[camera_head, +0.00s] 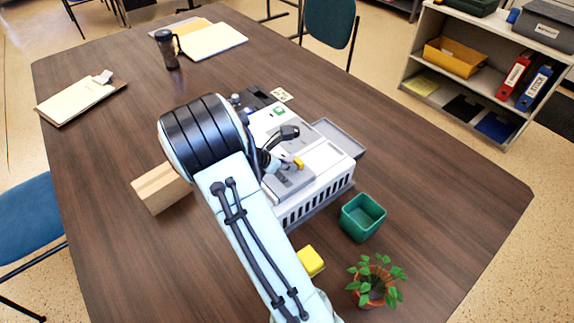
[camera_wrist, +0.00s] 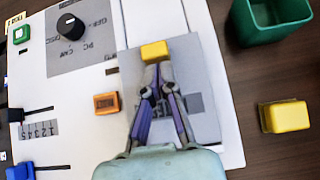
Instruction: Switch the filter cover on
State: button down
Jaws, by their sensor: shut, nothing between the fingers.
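A white and grey machine (camera_head: 318,172) with a vented side stands on the table. On its top lies a grey panel (camera_wrist: 205,103) with a yellow tab (camera_wrist: 154,50) at one edge; the tab also shows in the head view (camera_head: 299,163). This panel looks like the filter cover, but no readable label confirms it. My gripper (camera_wrist: 156,72) is shut and empty over the panel, its fingertips right beside the yellow tab. I cannot tell whether they touch it. The fingers and wrist hide part of the panel.
An orange button (camera_wrist: 106,103), a black knob (camera_wrist: 70,26), sliders and a green button (camera_wrist: 20,34) lie to the left on the machine. A green bin (camera_head: 362,217), a yellow block (camera_head: 310,262) and a potted plant (camera_head: 372,284) stand nearby. A wooden block (camera_head: 160,188) is left.

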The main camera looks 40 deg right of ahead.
jog(key=d, duration=1.2)
jog(key=shift+a, duration=0.1)
jog(key=a, duration=0.3)
jog(key=shift+a, duration=0.35)
jog(key=v, duration=1)
jog(key=shift+a, duration=0.25)
